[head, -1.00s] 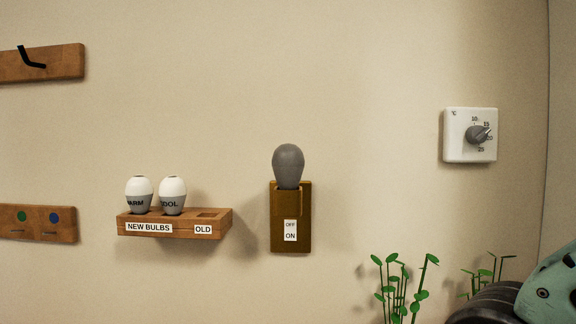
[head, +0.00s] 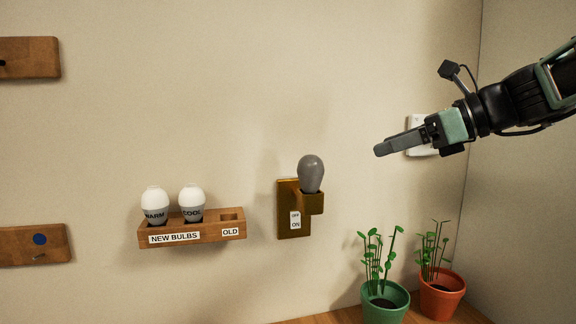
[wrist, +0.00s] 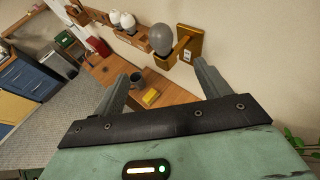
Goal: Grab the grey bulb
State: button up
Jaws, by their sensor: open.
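The grey bulb (head: 311,174) stands upright in a brown wall holder (head: 292,225) with a switch labelled OFF and ON. In the wrist view the bulb (wrist: 162,39) shows ahead of the fingers, above the gap between them, with the holder (wrist: 189,43) to its right. My gripper (head: 380,150) is up and to the right of the bulb in the head view, apart from it. In the wrist view its two fingers (wrist: 160,85) are spread with nothing held between them.
A wooden rack (head: 195,228) left of the holder carries two white-and-grey bulbs, WARM (head: 155,205) and COOL (head: 191,202), and an empty OLD slot (head: 231,216). Green (head: 385,303) and orange (head: 441,296) plant pots stand below right. My arm partly covers the white thermostat (head: 421,124).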

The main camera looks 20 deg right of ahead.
aim_at(323, 168)
jog(key=p+x, duration=0.1)
jog(key=x, duration=0.2)
jog(key=p+x, duration=0.1)
jog(key=x, duration=0.3)
jog(key=p+x, duration=0.1)
jog(key=x, duration=0.3)
jog(key=shift+w+r, duration=0.2)
jog(key=shift+r, duration=0.1)
jog(key=shift+f+p+x, duration=0.15)
jog(key=shift+p+x, duration=0.5)
jog(key=shift+x, duration=0.9)
jog(key=shift+f+p+x, duration=0.2)
jog(key=shift+p+x, duration=0.4)
jog(key=shift+x, duration=0.9)
jog(key=shift+s, duration=0.2)
jog(key=c, duration=1)
jog(key=shift+c, duration=0.2)
